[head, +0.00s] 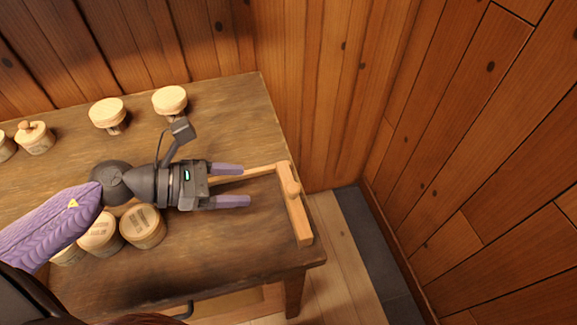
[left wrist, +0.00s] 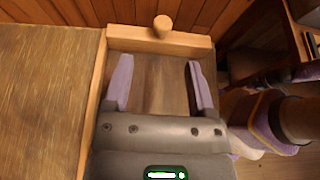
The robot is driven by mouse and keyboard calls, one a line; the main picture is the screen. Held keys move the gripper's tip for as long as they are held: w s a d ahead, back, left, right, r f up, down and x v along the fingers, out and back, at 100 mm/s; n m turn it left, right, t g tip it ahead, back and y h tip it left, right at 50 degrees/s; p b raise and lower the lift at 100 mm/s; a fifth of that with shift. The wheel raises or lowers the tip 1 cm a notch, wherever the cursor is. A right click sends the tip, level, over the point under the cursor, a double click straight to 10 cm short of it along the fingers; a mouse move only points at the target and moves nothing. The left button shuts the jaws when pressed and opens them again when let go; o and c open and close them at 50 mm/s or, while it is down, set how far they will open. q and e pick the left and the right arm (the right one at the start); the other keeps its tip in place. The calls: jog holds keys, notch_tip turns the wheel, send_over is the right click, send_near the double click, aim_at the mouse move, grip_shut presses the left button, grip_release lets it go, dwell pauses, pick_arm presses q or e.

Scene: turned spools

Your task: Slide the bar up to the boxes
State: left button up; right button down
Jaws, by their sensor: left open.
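The bar (head: 302,222) is a pale wooden crosspiece with a round knob, lying along the right end of the table. It also shows in the left wrist view (left wrist: 190,43), across the top, with its knob (left wrist: 162,25) upright. A pale strip (head: 262,170) meets its far end and runs left behind my gripper. My left gripper (head: 244,185) is open and empty, its fingers pointing at the bar, a gap short of it. Round wooden boxes (head: 143,227) stand left of the gripper, near the front edge, partly hidden by my arm. My right gripper is not in view.
Knobbed or lidded round pieces (head: 108,113) stand along the back of the table (head: 220,262). Plank walls rise behind and to the right. The tabletop between the boxes and the bar is clear apart from my gripper above it.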

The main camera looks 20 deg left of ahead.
aim_at(291, 187)
pick_arm(q)
jog(key=x, duration=0.8)
jog(key=shift+d+b, duration=0.3)
jog(key=shift+d, duration=0.05)
jog(key=shift+c, duration=0.3)
grip_shut()
dwell(0.6)
